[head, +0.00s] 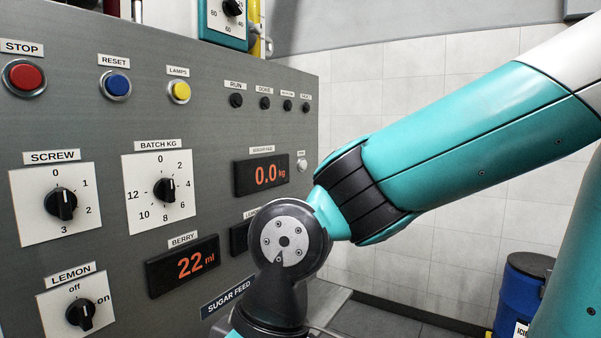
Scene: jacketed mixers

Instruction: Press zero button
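The wrist bends down out of the bottom of the picture. My gripper is not in view. My wrist partly covers another dark display (239,238) below the sugar feed one.
The panel also holds red stop (25,77), blue reset (117,84) and yellow lamps (180,91) buttons, screw (61,204), batch (164,190) and lemon (80,314) knobs, and a berry display (184,265) reading 22 ml. A blue drum (520,290) stands at right.

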